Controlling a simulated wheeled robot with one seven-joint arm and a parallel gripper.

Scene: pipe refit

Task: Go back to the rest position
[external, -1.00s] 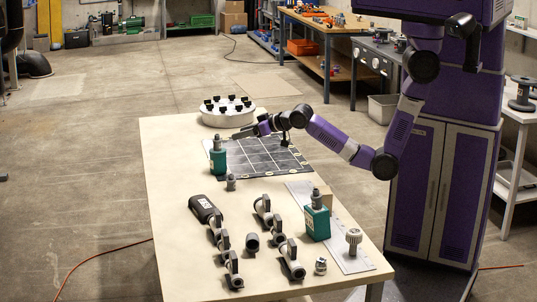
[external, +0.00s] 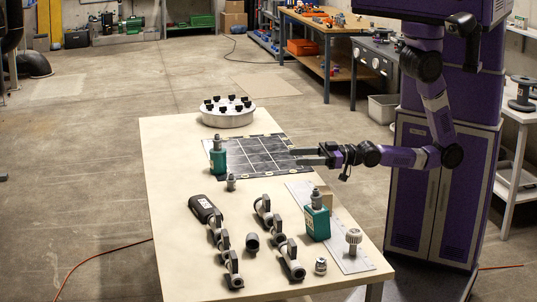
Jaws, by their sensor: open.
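My gripper (external: 309,156) is open and empty. It is above the right side of the table, by the right edge of the black gridded mat (external: 258,154), with its fingers pointing left. My purple arm reaches in from the right. One green bottle (external: 218,160) stands at the mat's left edge, apart from my gripper. Another green bottle (external: 316,222) stands nearer the front on the right. The space between the fingers shows nothing held.
A round white carousel (external: 228,118) with black clips stands at the back.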

